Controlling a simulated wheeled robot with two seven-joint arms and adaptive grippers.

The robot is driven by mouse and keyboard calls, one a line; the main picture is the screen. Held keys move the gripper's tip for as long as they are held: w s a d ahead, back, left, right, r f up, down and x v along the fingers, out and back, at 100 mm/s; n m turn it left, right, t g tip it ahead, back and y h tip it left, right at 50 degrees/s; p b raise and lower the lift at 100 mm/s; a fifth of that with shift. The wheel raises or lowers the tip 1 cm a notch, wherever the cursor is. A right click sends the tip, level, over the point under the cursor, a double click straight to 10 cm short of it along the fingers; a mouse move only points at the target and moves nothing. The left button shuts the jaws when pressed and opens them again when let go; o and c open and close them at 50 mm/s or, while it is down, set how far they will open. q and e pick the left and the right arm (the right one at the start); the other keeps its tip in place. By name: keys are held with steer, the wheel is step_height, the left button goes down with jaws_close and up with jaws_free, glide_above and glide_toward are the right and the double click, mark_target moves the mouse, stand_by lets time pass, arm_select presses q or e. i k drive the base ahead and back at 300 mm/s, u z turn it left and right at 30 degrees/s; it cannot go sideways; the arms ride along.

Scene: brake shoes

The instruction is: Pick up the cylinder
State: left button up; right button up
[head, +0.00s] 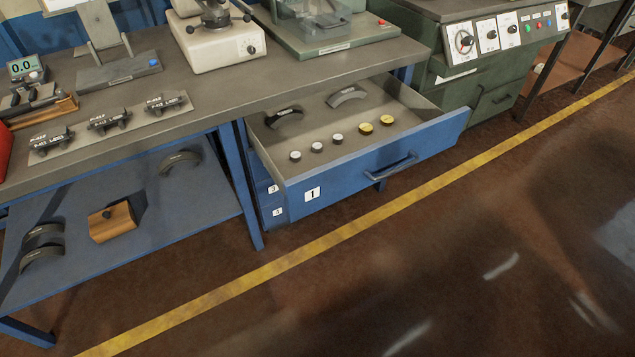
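Several small cylinders stand in the open blue drawer (360,170) labelled 1. Three have pale tops: one at the left (295,156), one beside it (317,147) and one further right (338,139). Two wider ones have yellow tops, one nearer the middle (366,129) and one at the right (387,120). I cannot tell which of them is the task's cylinder. Neither of my grippers shows in the head view.
The workbench top (215,95) overhangs the drawer's back left. A lower shelf (170,220) holds more shoes and a wooden block (112,222). The floor in front is clear.

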mark_target(316, 148)
steer(key=z, duration=1.35)
steer(key=i, duration=1.4)
steer(key=u, duration=0.35)
